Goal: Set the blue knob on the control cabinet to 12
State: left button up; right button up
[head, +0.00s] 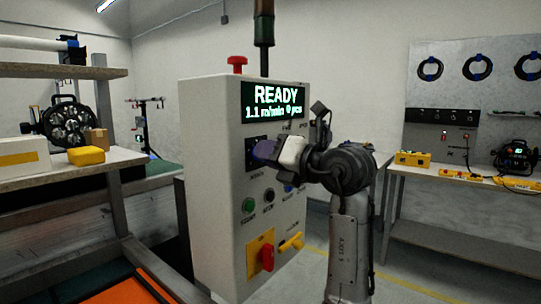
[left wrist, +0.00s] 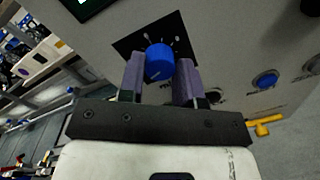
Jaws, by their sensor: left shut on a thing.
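The grey control cabinet (head: 215,180) stands in the middle of the head view. Its lit display (head: 274,99) reads READY and 1.1 m/min 0 pcs. My left gripper (head: 265,151) is at the black dial plate under the display. In the left wrist view the blue knob (left wrist: 159,62) sits on its black dial plate (left wrist: 176,29), between the two purple fingers of my left gripper (left wrist: 159,68). The gripper is shut on the knob. White marks ring the knob, but their numbers are too small to read. The fingers hide the knob in the head view.
Below the dial are a green button (head: 249,204), a black button (head: 269,195), a red handle (head: 267,257) and a yellow handle (head: 291,242). A blue button (left wrist: 265,79) is right of the knob. A red mushroom button (head: 237,64) tops the cabinet.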

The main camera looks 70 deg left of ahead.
pick_arm(q)
jog(key=shift+n+g+p, duration=0.4)
jog(key=shift+n+p, duration=5.6)
jog(key=shift+p, duration=4.9)
jog(key=shift+n+g+p, duration=0.4)
jog(key=shift+n+p, duration=5.6)
jog(key=shift+p, duration=4.9)
jog(key=shift+f, duration=0.1)
